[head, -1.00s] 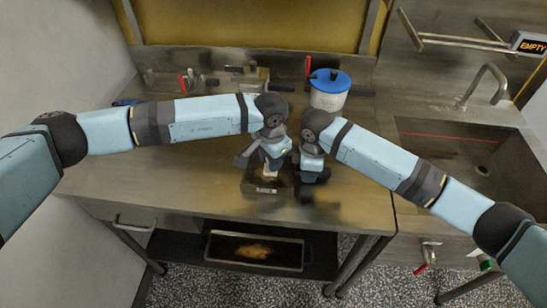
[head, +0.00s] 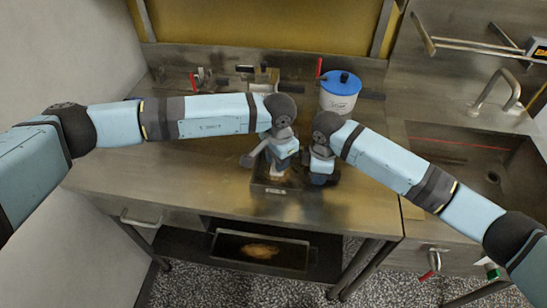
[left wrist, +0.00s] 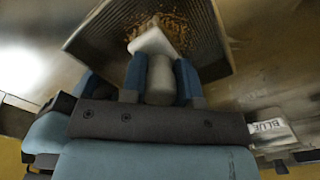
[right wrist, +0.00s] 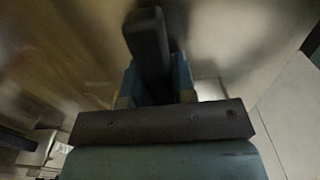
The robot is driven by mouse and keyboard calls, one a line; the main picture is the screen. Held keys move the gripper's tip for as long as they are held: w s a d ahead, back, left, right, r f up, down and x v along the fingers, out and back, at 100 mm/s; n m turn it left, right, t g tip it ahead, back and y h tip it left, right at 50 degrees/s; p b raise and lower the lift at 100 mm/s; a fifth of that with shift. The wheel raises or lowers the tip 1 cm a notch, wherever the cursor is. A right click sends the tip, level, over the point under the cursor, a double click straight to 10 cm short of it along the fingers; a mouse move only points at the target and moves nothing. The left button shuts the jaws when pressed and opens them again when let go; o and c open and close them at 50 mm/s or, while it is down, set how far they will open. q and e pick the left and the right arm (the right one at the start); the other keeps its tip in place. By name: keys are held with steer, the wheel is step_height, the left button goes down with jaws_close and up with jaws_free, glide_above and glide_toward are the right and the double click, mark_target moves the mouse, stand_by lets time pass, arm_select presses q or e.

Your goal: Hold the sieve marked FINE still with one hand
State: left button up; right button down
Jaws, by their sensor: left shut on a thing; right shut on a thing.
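A dark square sieve or tray (head: 272,189) stands on the steel table in the head view, with a small unreadable mark on its front wall. Brown crumbs (left wrist: 172,28) lie in it in the left wrist view. My left gripper (head: 281,160) is above it, shut on a white tool with a grey round handle (left wrist: 160,85); the tool's white end (left wrist: 153,42) reaches over the crumbs. My right gripper (head: 320,168) is at its right side, shut on a black bar-like handle (right wrist: 147,40). What this handle joins is hidden. I cannot read FINE anywhere.
A white pot with a blue lid (head: 340,92) stands at the back right of the table. Red-handled fittings (head: 195,80) are along the back. A tray with a brown heap (head: 260,250) is on the lower shelf. A sink (head: 465,165) lies right. The table's left is clear.

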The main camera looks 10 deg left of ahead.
arm_select(q)
steer(key=shift+s+d, duration=0.1)
steer(key=shift+d, duration=1)
steer(key=shift+a, duration=2.15)
step_height(320, 180, up, 6)
steer(key=shift+d, duration=0.1)
